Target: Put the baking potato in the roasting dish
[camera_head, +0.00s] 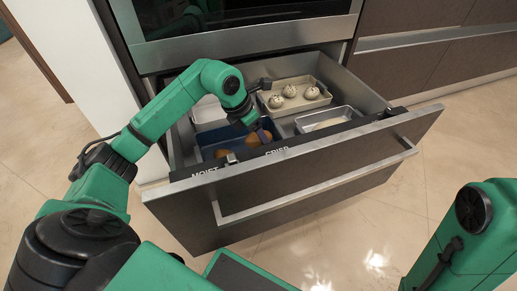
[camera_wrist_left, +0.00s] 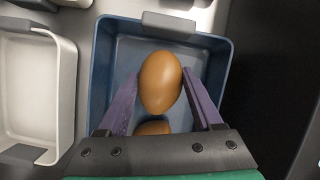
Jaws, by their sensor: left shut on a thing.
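A smooth brown potato (camera_wrist_left: 160,82) is between the purple fingers of my left gripper (camera_wrist_left: 160,88), which is shut on it. In the wrist view it is over or inside a blue dish (camera_wrist_left: 107,52) with grey handles; its height above the bottom is unclear. A second brown piece (camera_wrist_left: 152,128) lies in the blue dish, partly hidden. In the head view my left gripper (camera_head: 260,135) reaches into the open drawer at the blue dish (camera_head: 207,139). A pale dish (camera_wrist_left: 68,95) stands left of it in the wrist view, looking empty. My right gripper is out of frame.
The open drawer (camera_head: 290,185) also holds a beige tray (camera_head: 273,108) of several pale buns and a small metal tray (camera_head: 335,112). The drawer front stands between me and the dishes. An oven (camera_head: 235,30) is above. Floor is clear to the right.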

